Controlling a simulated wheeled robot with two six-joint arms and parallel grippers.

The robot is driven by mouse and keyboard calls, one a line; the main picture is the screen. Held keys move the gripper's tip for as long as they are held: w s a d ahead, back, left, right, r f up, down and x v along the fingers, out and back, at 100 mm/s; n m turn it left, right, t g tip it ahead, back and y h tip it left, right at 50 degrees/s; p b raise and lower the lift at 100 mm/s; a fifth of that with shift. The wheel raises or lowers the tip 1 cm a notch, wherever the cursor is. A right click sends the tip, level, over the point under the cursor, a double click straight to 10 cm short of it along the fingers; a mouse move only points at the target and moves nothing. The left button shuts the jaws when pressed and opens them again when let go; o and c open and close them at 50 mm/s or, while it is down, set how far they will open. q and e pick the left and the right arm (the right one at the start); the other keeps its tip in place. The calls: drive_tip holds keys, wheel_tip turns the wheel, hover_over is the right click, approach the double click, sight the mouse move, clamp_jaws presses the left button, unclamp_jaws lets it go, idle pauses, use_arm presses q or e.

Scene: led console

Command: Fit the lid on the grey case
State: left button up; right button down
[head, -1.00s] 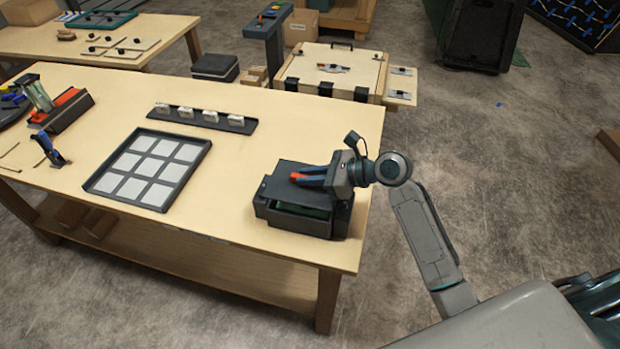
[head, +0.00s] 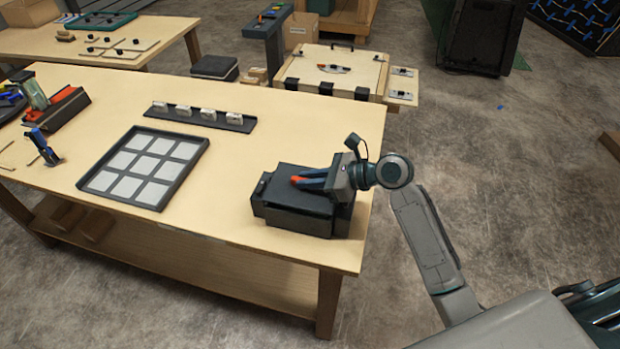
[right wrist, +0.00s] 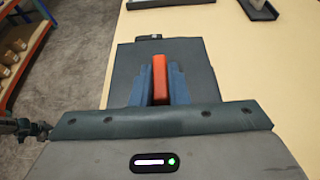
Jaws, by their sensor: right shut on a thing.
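The dark grey case (head: 285,222) stands near the right end of the wooden table. The dark lid (head: 287,173) lies over its top, roughly in line with it, and no green inside shows at the front. Whether the lid is fully seated I cannot tell. My right gripper (head: 312,183) reaches in from the right over the lid and is shut on its orange handle (head: 299,180). In the right wrist view the handle (right wrist: 160,80) stands between the blue fingers, with the flat lid (right wrist: 204,62) below. My left gripper is not in view.
A black tray of pale square tiles (head: 110,200) lies left of the case. A dark rail with several white pieces (head: 233,128) lies behind it. The table's right edge is close beside the case. The bare table top (head: 240,160) is clear between the tray and case.

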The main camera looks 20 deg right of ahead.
drive_tip(key=shift+f, duration=1.05)
idle(0.9)
drive_tip(key=c, duration=1.3)
unclamp_jaws()
drive_tip(key=shift+d, duration=0.1)
drive_tip(key=shift+s+d+r, duration=0.15)
drive_tip(key=shift+s+d, duration=0.2)
drive_tip(key=shift+d, duration=0.1)
drive_tip(key=b+v, duration=0.1)
drive_tip(key=v, duration=0.7)
drive_tip(key=shift+v, duration=0.75)
drive_tip(key=shift+r, duration=0.1)
